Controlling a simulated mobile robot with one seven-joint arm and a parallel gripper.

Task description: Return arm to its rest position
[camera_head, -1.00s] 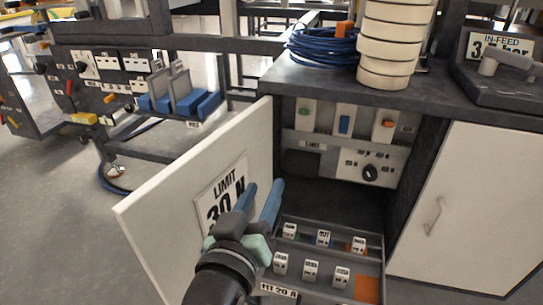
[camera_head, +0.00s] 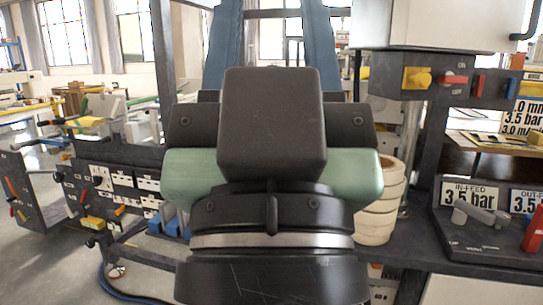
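My gripper (camera_head: 272,30) fills the middle of the view, close to the camera and pointing up. Its two blue fingers stand wide apart, one on each side, with their tips at or past the top edge. Only background shows between them, so it is open and empty. The dark wrist and green-grey finger mounts below hide much of the bench behind. The open cabinet and its door are not visible now.
A stack of cream rings (camera_head: 377,222) stands on the dark bench right behind my gripper. An in-feed 3.5 bar sign (camera_head: 469,196) and a grey-handled valve (camera_head: 480,212) sit farther right. A switch panel (camera_head: 120,185) is at left. Open floor shows at lower left.

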